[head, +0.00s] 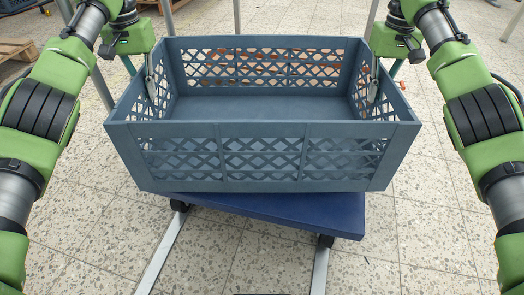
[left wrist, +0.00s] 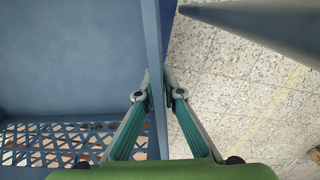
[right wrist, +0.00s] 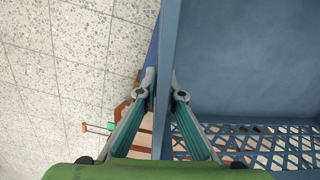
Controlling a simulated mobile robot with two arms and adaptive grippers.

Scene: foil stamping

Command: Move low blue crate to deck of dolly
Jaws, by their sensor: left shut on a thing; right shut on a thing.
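The low blue crate (head: 300,128) is empty, grey-blue, with lattice walls, and sits roughly level in the middle of the head view. My left gripper (head: 151,85) is shut on its left side wall, with one finger inside and one outside, as the left wrist view (left wrist: 157,95) shows. My right gripper (head: 372,85) is shut on the right side wall in the same way, also seen in the right wrist view (right wrist: 165,92). The dolly's dark blue deck (head: 300,212) shows below the crate, turned at an angle to it. The crate hides most of the deck; I cannot tell whether they touch.
Two pale metal strips (head: 163,252) run along the tiled floor toward me beside the dolly's castors (head: 325,240). Metal legs stand behind the crate. A wooden pallet (head: 15,48) lies at the far left. Orange parts show through the crate's back lattice.

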